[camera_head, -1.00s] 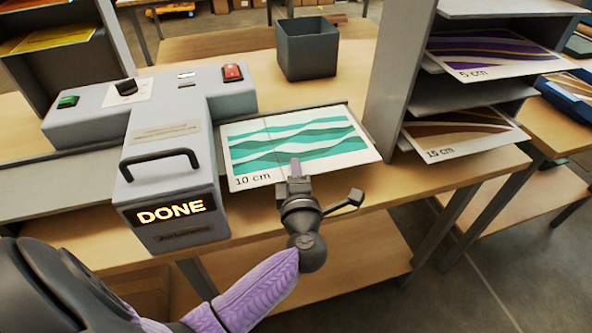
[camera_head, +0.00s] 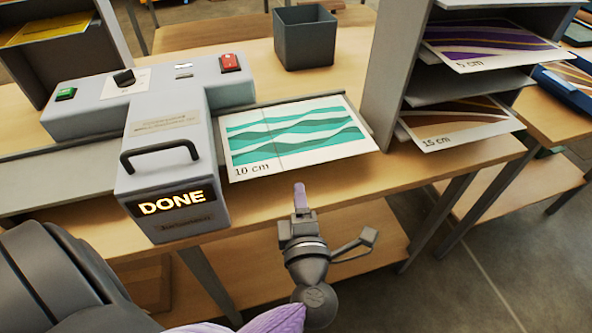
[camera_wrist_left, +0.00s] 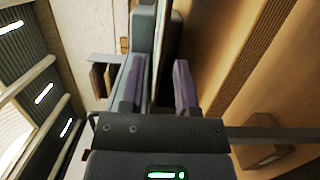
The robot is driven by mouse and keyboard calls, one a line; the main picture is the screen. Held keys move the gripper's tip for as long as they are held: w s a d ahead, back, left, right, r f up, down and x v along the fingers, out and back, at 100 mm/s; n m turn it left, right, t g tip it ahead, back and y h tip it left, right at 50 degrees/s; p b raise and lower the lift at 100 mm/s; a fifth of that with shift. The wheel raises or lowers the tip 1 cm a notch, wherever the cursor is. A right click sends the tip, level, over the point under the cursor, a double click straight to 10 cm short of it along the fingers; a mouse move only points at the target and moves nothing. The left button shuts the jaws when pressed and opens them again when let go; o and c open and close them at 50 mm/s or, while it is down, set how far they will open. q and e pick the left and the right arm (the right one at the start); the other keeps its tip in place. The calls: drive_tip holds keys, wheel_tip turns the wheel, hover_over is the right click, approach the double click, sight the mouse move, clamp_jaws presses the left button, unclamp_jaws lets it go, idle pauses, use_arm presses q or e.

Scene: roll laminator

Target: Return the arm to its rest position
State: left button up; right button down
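My left gripper (camera_head: 300,198) is in front of the table's front edge in the head view, apart from the sheet and the laminator. In the left wrist view its two purple-padded fingers (camera_wrist_left: 157,88) stand apart, with nothing visibly held between them. The grey roll laminator (camera_head: 165,150) stands on the table with a black handle and a lit "DONE" display (camera_head: 172,202). A sheet with teal waves marked "10 cm" (camera_head: 300,140) lies flat to the right of the laminator. My right gripper is not in view.
A grey shelf (camera_head: 385,85) stands right of the sheet, with a purple sheet marked "5 cm" (camera_head: 490,45) and a brown one marked "15 cm" (camera_head: 455,122). An open dark bin (camera_head: 304,42) stands behind the sheet. Open space lies in front of the table.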

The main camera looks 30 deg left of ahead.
use_arm(q)
drive_tip(key=shift+v, duration=1.15)
